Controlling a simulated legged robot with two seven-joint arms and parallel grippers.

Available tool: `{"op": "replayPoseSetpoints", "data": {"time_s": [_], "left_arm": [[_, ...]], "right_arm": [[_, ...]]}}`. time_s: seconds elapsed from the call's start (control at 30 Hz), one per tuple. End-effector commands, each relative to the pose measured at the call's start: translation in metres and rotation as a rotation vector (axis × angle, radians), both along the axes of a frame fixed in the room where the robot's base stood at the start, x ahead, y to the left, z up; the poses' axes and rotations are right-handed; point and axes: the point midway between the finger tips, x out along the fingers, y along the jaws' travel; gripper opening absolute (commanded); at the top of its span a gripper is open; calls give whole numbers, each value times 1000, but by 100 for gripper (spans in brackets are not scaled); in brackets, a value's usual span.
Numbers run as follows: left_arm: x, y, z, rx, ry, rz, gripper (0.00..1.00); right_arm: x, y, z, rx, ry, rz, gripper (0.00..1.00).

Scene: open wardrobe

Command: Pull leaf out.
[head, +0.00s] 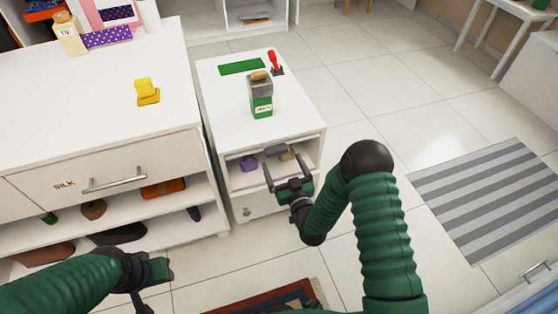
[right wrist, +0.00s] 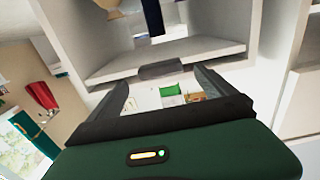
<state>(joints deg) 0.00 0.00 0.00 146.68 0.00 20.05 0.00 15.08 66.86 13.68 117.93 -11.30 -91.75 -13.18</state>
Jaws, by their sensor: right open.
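The leaf shows in the right wrist view as a thin white board edge (right wrist: 215,53) with a dark grey pull (right wrist: 160,69) on it. In the head view the grey pull (head: 275,150) sits at the front edge under the top of the small white cabinet (head: 220,85). The leaf looks flush with the cabinet front. My right gripper (head: 286,166) is open, its two fingers to either side of the pull. I cannot tell whether they touch it. My left gripper (head: 158,272) is low at the left, away from the cabinet; its fingers are unclear.
On the cabinet top are a green mat (head: 242,67), a red lever (head: 276,63) and a green-and-grey box (head: 261,97). A purple item (head: 249,162) sits in the niche below. A wide white dresser (head: 70,130) stands left. Floor to the right is open, with a striped rug (head: 490,195).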

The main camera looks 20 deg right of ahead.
Motion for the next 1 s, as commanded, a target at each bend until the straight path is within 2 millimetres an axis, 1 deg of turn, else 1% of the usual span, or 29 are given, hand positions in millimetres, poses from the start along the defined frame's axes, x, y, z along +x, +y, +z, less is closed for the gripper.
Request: {"op": "replayPoseSetpoints", "data": {"time_s": [0.03, 0.1, 0.2, 0.3, 0.53, 1.0], "left_arm": [[0, 0, -8, 0, 0, 0, 36], [0, 0, -12, 0, 0, 0, 36], [0, 0, -15, 0, 0, 0, 36], [0, 0, -16, 0, 0, 0, 36], [0, 0, -15, 0, 0, 0, 36], [0, 0, -15, 0, 0, 0, 36]], "right_arm": [[11, 0, -3, 0, -5, 0, 95], [24, 1, -3, 0, -3, 0, 95], [36, 1, -2, 0, -1, 0, 95], [41, 1, -1, 1, 1, 0, 95], [42, 2, 0, 1, 1, 0, 95], [41, 2, 0, 1, 2, 0, 33]]}}
